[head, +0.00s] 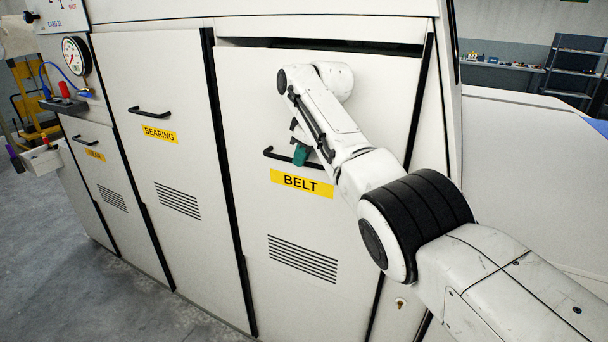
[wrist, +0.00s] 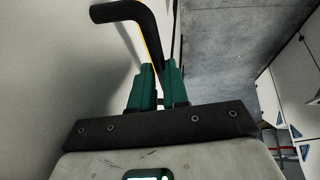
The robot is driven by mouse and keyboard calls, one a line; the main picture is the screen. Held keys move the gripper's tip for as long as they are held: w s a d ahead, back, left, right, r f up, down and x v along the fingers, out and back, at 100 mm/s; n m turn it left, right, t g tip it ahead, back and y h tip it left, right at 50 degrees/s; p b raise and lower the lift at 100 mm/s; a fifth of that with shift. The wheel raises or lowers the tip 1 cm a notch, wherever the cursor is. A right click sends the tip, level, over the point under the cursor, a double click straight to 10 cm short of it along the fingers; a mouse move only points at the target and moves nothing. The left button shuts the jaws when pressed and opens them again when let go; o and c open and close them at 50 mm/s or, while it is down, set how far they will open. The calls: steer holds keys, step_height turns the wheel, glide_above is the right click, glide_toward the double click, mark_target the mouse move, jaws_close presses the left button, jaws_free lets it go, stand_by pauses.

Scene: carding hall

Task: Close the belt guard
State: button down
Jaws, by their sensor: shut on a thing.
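The belt guard (head: 250,215) is a large white panel with a yellow BELT label (head: 302,184) and a row of vent slots below it. A dark gap shows along its top edge and dark strips run down both sides; how far it stands out is hard to tell. Its black bar handle (head: 268,152) is above the label, partly hidden by my gripper. My gripper (head: 301,154) has teal fingers and is shut on this handle. In the wrist view, the handle (wrist: 128,12) runs down between the two fingers of my gripper (wrist: 160,85).
To the left are a bearing guard (head: 160,80) and a smaller guard (head: 92,140), each with a black handle. A pressure gauge (head: 76,56) and a small white box (head: 41,160) are at far left. Grey floor (head: 50,260) is open at lower left. Shelves (head: 575,70) stand at back right.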

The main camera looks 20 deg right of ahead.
step_height(320, 180, up, 5)
steer(key=shift+w+p, duration=0.1)
steer(key=shift+p, duration=0.5)
steer(key=shift+r, duration=0.1)
steer(key=c, duration=1.1)
jaws_free()
steer(key=b+v, duration=0.3)
steer(key=v, duration=0.7)
steer(key=shift+s+r+b, duration=0.2)
steer(key=shift+s+b, duration=0.05)
steer(key=shift+b, duration=0.1)
